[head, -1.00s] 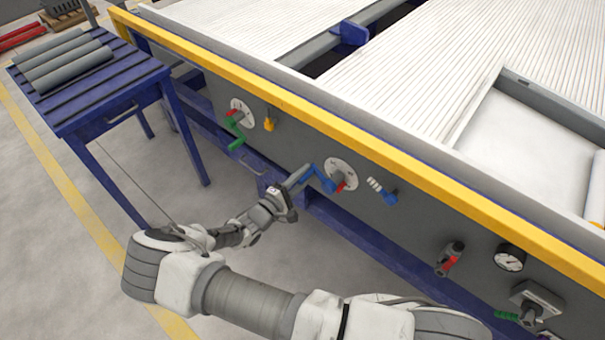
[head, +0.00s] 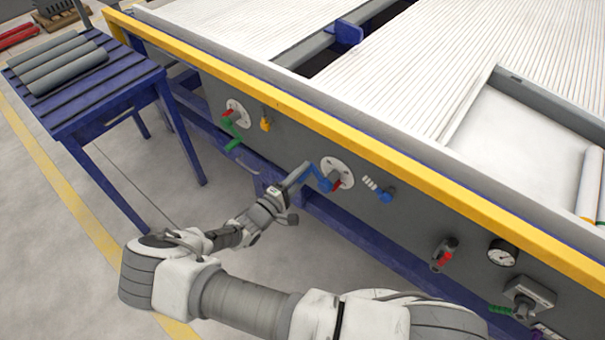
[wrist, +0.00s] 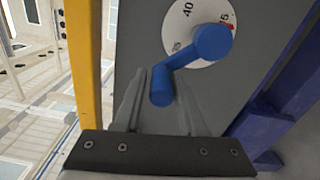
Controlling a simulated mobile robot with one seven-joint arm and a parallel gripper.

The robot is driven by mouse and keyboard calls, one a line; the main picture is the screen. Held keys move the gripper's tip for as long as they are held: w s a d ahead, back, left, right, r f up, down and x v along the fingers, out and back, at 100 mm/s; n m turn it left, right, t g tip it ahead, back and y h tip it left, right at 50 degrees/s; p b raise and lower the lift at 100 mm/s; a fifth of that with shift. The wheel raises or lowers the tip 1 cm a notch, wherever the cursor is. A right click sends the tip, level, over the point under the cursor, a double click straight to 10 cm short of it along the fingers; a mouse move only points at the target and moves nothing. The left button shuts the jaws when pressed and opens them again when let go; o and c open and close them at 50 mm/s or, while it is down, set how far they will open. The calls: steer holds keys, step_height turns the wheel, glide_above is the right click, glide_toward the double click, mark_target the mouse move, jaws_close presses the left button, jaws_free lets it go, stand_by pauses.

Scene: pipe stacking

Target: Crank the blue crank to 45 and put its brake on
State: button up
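The blue crank (head: 322,180) sits on a round white dial (head: 338,173) on the machine's grey side panel. In the wrist view the blue crank (wrist: 197,52) has its handle toward me, at the lower left of the hub. A red mark shows by a partly covered number ending in 5; 40 is at the top. My gripper (head: 289,183) is at the handle. In the wrist view my gripper (wrist: 162,100) has a finger on each side of the handle; whether both touch it is unclear. A blue brake lever (head: 386,195) with a white-striped grip is right of the dial.
A green crank (head: 232,130) and a yellow lever (head: 265,124) are left on the panel. A red-handled valve (head: 443,256) and a gauge (head: 502,253) are right. A blue table (head: 120,105) bears grey pipes. The yellow rail (head: 300,112) runs above the panel.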

steer(key=shift+o, duration=1.1)
steer(key=shift+s, duration=0.1)
steer(key=p+v, duration=0.1)
steer(key=v, duration=1.6)
steer(key=shift+s+a+f, duration=0.1)
steer(key=shift+a, duration=0.05)
